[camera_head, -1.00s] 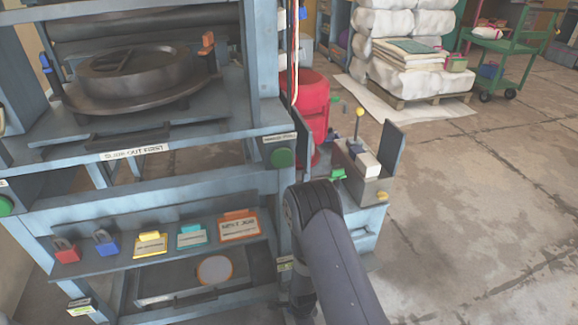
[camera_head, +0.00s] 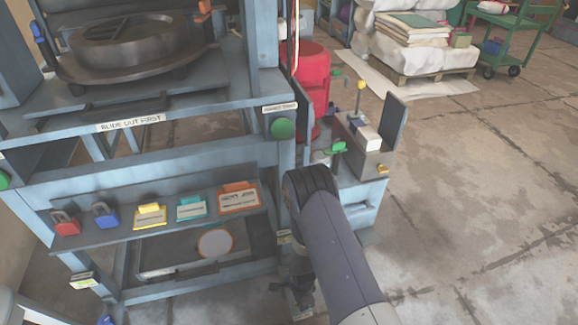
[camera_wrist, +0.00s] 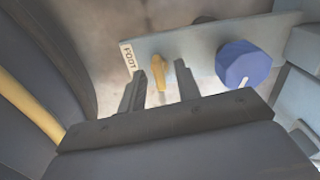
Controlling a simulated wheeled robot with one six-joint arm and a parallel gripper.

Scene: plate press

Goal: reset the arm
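My arm (camera_head: 345,235) reaches in from the bottom of the head view, with its wrist low in front of the press frame. My gripper (camera_head: 292,292) is small and dark there, partly hidden by the arm. In the wrist view my gripper (camera_wrist: 158,85) shows two dark fingers standing apart with nothing held. A yellow lever (camera_wrist: 160,75) shows in the gap between the fingertips, on a grey panel; I cannot tell how far beyond them it is.
A blue knob (camera_wrist: 243,65) sits right of the fingers, and a label (camera_wrist: 128,57) left. The press frame (camera_head: 190,155) carries a shelf with padlocks and tags. A side stand (camera_head: 360,185) and red drum (camera_head: 308,85) are close on the right. Floor (camera_head: 480,190) is clear farther right.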

